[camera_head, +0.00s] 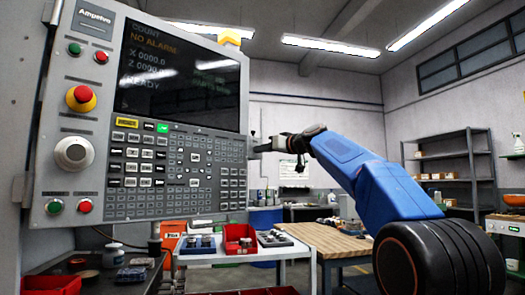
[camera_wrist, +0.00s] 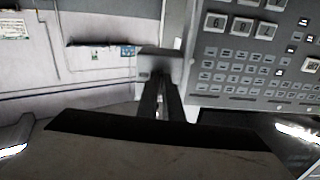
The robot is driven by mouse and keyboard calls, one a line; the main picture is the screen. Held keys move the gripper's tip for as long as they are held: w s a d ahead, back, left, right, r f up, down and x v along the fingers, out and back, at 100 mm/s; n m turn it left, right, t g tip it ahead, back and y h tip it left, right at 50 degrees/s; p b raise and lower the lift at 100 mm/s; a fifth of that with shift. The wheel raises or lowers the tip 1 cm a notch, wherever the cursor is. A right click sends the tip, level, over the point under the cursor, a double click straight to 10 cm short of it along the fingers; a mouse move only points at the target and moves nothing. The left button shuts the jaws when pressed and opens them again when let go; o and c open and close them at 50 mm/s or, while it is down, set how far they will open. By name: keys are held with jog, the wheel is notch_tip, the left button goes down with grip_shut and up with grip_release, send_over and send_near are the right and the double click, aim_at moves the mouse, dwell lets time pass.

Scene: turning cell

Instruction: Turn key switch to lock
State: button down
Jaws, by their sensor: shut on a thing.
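The control panel (camera_head: 150,110) fills the left of the head view, with its screen, keypad and buttons. My gripper (camera_head: 262,147) reaches in from the right and meets the panel's right edge beside the keypad. In the wrist view my gripper (camera_wrist: 161,88) has its two dark fingers close together, pointing at a small grey housing (camera_wrist: 150,66) on the panel's side edge. My gripper is shut on the key of the key switch there. The key is mostly hidden between the fingers, and its turn position cannot be read.
A red emergency button (camera_head: 81,98) and a round dial (camera_head: 74,153) sit on the panel's left. A white cart (camera_head: 245,257) with red bins stands below the panel. A wooden workbench (camera_head: 325,240) and shelves (camera_head: 447,165) stand further back.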

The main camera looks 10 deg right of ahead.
jog(key=shift+f+n, duration=0.1)
jog(key=shift+n, duration=0.3)
jog(key=c, duration=1.9)
grip_release()
jog(key=v, duration=1.7)
jog(key=shift+s+d, duration=0.1)
jog(key=shift+s, duration=0.05)
